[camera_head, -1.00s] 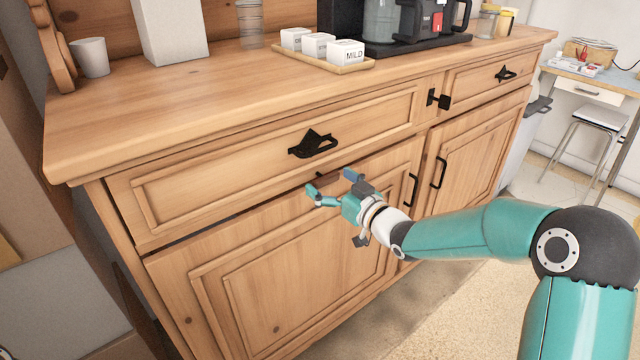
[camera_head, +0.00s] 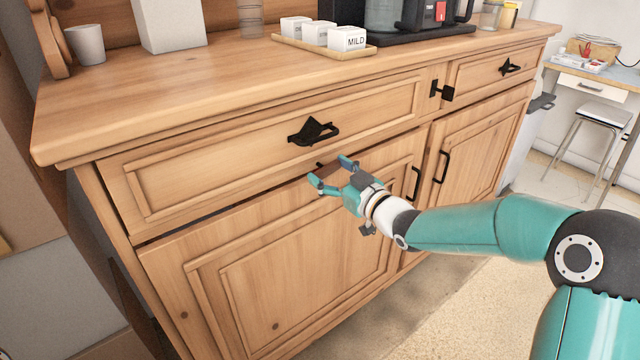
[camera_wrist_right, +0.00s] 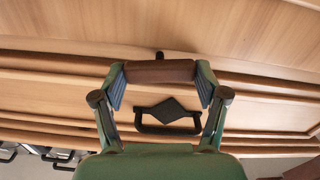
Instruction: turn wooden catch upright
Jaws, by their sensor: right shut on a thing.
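The wooden catch (camera_head: 329,171) is a small dark brown bar on the cabinet front, just below the long drawer and above the left door. In the right wrist view the catch (camera_wrist_right: 160,72) lies level, parallel to the drawer edge. A small black pin (camera_wrist_right: 159,55) shows beside its middle. My right gripper (camera_head: 330,170) is shut on the catch, with one fingertip at each of its ends; the fingers show in the right wrist view (camera_wrist_right: 160,75) too. My left gripper is not in view.
A black drawer handle (camera_head: 314,131) with a diamond plate sits just above the catch. Black door handles (camera_head: 415,183) stand to the right of my gripper. A tray of white boxes (camera_head: 318,48) and a coffee machine (camera_head: 385,20) stand on top.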

